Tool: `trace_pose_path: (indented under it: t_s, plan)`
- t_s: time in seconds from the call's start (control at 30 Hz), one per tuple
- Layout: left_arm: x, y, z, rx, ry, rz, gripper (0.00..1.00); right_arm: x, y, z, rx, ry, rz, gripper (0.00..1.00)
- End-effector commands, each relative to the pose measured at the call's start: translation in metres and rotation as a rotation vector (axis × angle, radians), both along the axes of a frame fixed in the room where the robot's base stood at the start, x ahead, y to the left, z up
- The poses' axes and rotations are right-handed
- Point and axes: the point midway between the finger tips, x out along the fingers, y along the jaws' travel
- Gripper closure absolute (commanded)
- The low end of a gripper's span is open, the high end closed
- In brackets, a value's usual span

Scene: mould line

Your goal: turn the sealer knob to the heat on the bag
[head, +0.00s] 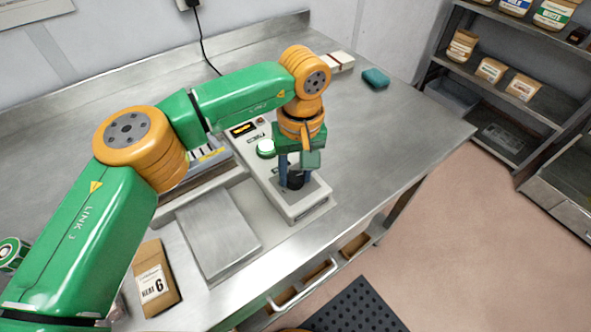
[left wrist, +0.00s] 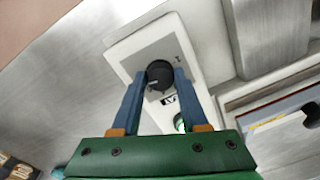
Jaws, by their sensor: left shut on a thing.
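The white sealer box (head: 275,188) stands on the steel bench with a black knob (head: 296,181) on the grey plate at its near end. My left gripper (head: 294,184) points down at the knob. In the left wrist view its two blue fingers (left wrist: 159,80) stand on either side of the knob (left wrist: 158,71), shut on it. The knob's pale pointer mark shows, but the scale is too small to read. A brown bag (head: 158,287) with a white label reading "HERE 6" lies at the front left. My right gripper is not in view.
The bench right of the sealer is clear.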

Motion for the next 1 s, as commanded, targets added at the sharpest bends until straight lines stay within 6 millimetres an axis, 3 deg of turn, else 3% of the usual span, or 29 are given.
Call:
trace_pose_path:
  t_s: [0.3, 0.33, 0.4, 0.43, 0.73, 1.0]
  plan:
    - [0.000, 0.000, 0.000, 0.000, 0.001, -0.002, 1.00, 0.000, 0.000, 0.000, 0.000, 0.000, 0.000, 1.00]
    - [0.000, 0.000, 0.000, 0.001, 0.001, -0.002, 0.48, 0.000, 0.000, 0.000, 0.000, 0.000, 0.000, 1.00]
    - [0.000, 0.000, 0.000, 0.001, 0.001, -0.002, 0.30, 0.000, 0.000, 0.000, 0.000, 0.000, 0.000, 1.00]
    - [0.000, 0.000, 0.000, 0.000, 0.001, -0.002, 0.27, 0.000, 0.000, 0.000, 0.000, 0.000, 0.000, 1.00]
    - [0.000, 0.000, 0.003, 0.000, 0.000, 0.000, 0.27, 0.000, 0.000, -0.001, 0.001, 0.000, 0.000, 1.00]
    - [0.001, -0.003, 0.057, -0.001, -0.001, 0.000, 0.27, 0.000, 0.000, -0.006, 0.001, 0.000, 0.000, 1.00]
